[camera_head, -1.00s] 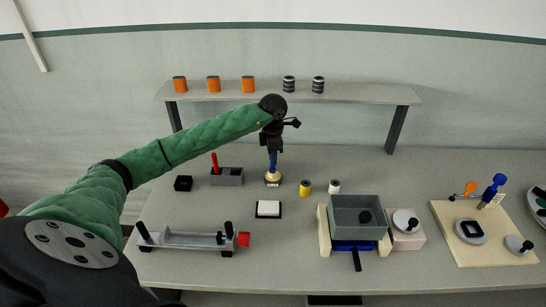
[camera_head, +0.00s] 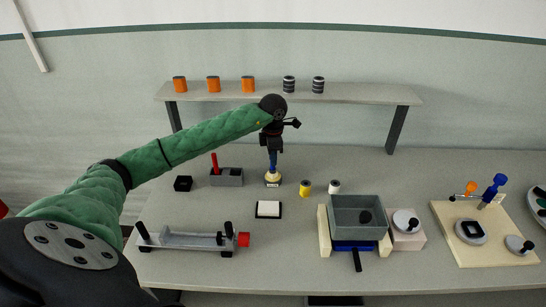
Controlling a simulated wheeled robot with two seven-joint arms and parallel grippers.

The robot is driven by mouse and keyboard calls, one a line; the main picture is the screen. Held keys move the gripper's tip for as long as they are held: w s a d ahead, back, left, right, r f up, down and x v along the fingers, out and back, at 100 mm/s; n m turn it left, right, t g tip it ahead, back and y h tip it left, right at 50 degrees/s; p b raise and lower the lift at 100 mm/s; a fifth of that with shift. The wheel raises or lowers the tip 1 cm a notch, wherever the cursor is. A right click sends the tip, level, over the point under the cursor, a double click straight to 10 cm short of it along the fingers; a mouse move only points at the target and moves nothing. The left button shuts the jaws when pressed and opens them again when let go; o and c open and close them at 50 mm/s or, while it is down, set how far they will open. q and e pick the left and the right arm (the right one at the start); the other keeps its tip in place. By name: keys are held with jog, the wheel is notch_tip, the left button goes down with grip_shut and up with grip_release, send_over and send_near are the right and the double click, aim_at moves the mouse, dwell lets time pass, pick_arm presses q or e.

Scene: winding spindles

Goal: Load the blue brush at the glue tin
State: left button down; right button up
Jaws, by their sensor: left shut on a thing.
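My left gripper (camera_head: 272,147) is shut on the blue brush (camera_head: 273,161), which it holds upright with its lower end at the glue tin. The glue tin (camera_head: 272,180) is a small, pale tin with a dark band, standing on the table below the shelf. The brush's lower tip is hidden in or behind the tin's rim, and I cannot tell how deep it sits. My right gripper is not in view.
A grey holder (camera_head: 228,178) with a red-handled brush (camera_head: 214,163) stands left of the tin. Yellow (camera_head: 305,187) and white spools (camera_head: 334,186) stand to its right. A white pad (camera_head: 268,209) lies in front. The shelf (camera_head: 350,94) with several spools is behind.

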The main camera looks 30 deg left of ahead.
pick_arm(q)
jog(key=shift+r+p, duration=0.75)
jog(key=shift+r, duration=2.75)
jog(key=shift+f, duration=0.1)
